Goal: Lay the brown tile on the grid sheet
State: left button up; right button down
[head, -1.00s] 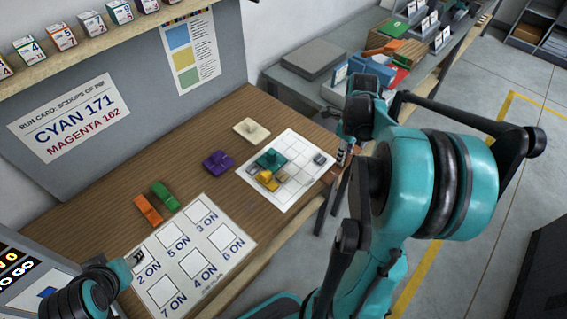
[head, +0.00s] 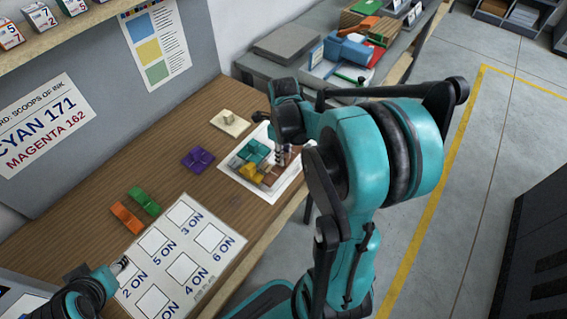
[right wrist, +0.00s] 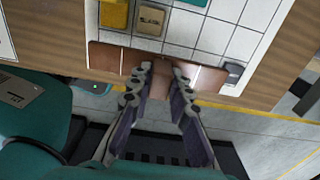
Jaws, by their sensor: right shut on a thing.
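The brown tile (right wrist: 108,58) is a long piece between the fingers of my right gripper (right wrist: 160,72). In the right wrist view it lies across the near edge of the white grid sheet (right wrist: 224,42); I cannot tell whether it touches the sheet. In the head view my right gripper (head: 283,157) is over the right part of the grid sheet (head: 262,194) and hides some of it. My left gripper (head: 122,264) is at the lower left, beside the printed card; its jaws are too small to read.
Teal (head: 256,149) and yellow (head: 251,174) pieces sit on the sheet. A grey piece (right wrist: 233,73) is right of the brown tile. Purple (head: 198,160), cream (head: 230,122), green (head: 143,200) and orange (head: 127,217) pieces lie on the wooden table. A numbered card (head: 207,276) lies in front.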

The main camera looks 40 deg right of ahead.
jog(key=shift+f+b, duration=0.75)
jog(key=shift+f, duration=1.05)
jog(key=shift+f, duration=0.15)
jog(key=c, duration=1.4)
grip_release()
